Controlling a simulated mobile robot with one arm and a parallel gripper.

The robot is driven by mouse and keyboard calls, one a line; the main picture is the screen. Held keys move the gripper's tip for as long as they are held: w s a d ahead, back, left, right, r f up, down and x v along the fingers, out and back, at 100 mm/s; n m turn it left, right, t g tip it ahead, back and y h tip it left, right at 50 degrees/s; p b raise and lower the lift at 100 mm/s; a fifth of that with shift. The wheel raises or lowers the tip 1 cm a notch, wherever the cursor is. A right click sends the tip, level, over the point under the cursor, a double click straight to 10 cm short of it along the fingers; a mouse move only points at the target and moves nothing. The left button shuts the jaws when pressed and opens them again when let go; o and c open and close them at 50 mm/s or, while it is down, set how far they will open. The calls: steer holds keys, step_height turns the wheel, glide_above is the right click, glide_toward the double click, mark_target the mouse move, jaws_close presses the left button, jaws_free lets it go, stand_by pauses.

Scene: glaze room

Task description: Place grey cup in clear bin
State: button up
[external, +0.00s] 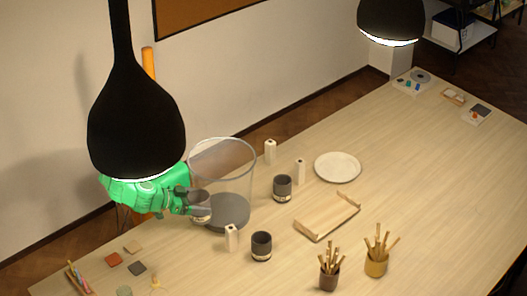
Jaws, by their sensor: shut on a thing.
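My gripper (187,203) is at the left of the clear bin (223,143), partly below the black lamp. It is shut on a grey cup (200,209) with a pale lower band. The held cup overlaps the lower left of the bin in the picture; I cannot tell whether it is inside the bin or in front of its wall. Two other dark grey cups stand on the table, one right of the bin (282,190) and one in front of it (261,248). The bin is a wide, see-through cylinder with a grey base.
White bottles (231,238) stand close around the bin. A wooden tray (326,222), a white plate (338,167) and two pots of sticks (376,262) lie further right. Coloured tiles (114,259) lie at front left. Black lamps hang overhead. The right of the table is largely clear.

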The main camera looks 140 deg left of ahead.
steer(key=shift+w+a+r, duration=0.2)
steer(key=shift+a+r, duration=0.15)
steer(key=shift+a, duration=0.1)
steer(key=w+a+r+m+t+h, duration=0.2)
steer(key=a+r+m+t, duration=0.1)
steer(key=a, duration=0.7)
steer(key=w+a+r+m+t+h, duration=0.2)
steer(key=a+r+m+h, duration=0.1)
steer(key=a, duration=0.7)
steer(key=s+d+f+m+t+h, duration=0.3)
steer(key=s+m+h, duration=0.3)
steer(key=m+h, duration=0.1)
steer(key=shift+s+d+h, duration=0.15)
steer(key=shift+s+h, duration=0.15)
steer(key=shift+s, duration=0.1)
